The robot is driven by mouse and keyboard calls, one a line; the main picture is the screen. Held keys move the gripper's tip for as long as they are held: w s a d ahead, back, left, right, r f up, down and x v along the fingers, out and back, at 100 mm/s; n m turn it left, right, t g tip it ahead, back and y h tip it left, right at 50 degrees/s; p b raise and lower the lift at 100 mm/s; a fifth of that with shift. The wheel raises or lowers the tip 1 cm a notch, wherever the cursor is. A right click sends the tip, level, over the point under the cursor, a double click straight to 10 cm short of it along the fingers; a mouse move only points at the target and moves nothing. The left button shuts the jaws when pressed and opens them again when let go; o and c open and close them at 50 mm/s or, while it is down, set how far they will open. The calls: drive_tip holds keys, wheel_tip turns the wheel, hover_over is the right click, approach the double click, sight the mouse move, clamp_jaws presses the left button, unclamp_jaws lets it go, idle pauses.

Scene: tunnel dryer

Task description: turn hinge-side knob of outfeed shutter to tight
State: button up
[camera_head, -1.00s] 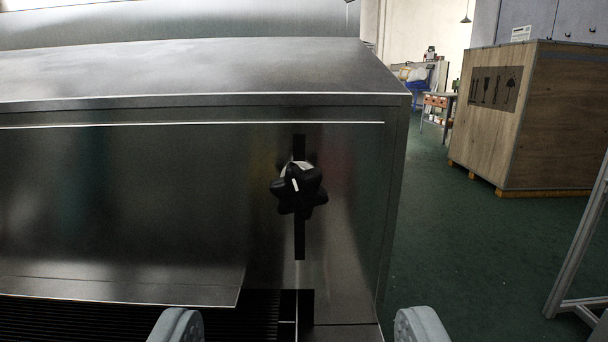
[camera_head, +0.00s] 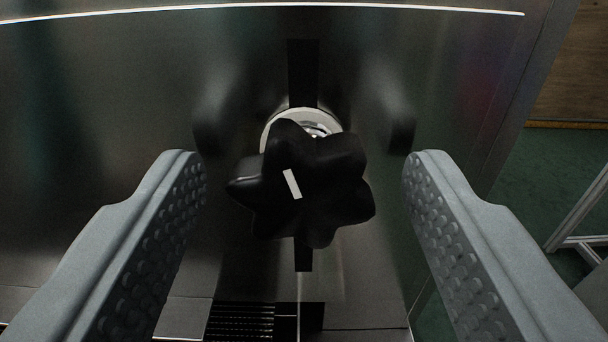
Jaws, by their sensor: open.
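A black star-shaped knob (camera_head: 320,185) fills the middle of the view, with a white mark on its face that leans slightly left of vertical. A pale round washer (camera_head: 290,118) shows behind its upper edge. The knob sits over a dark vertical slot (camera_head: 303,75) in the metal shutter panel (camera_head: 100,120). My gripper (camera_head: 304,165) is open, with one grey studded finger on each side of the knob. A gap shows between each fingertip and the knob. The fingers' dark reflections show in the panel.
Below the knob is a dark ribbed opening (camera_head: 240,322) at the panel's lower edge. At right, past the panel's edge, are green floor (camera_head: 545,180), a wooden crate (camera_head: 570,80) and a metal frame leg (camera_head: 580,215).

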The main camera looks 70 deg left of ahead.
drive_tip(key=c, duration=1)
drive_tip(key=shift+m, duration=0.4)
drive_tip(key=m, duration=0.4)
drive_tip(key=shift+m, duration=0.3)
drive_tip(key=m, duration=0.5)
drive_tip(key=shift+s+r, duration=0.1)
drive_tip(key=m, duration=1)
drive_tip(key=shift+m, duration=0.4)
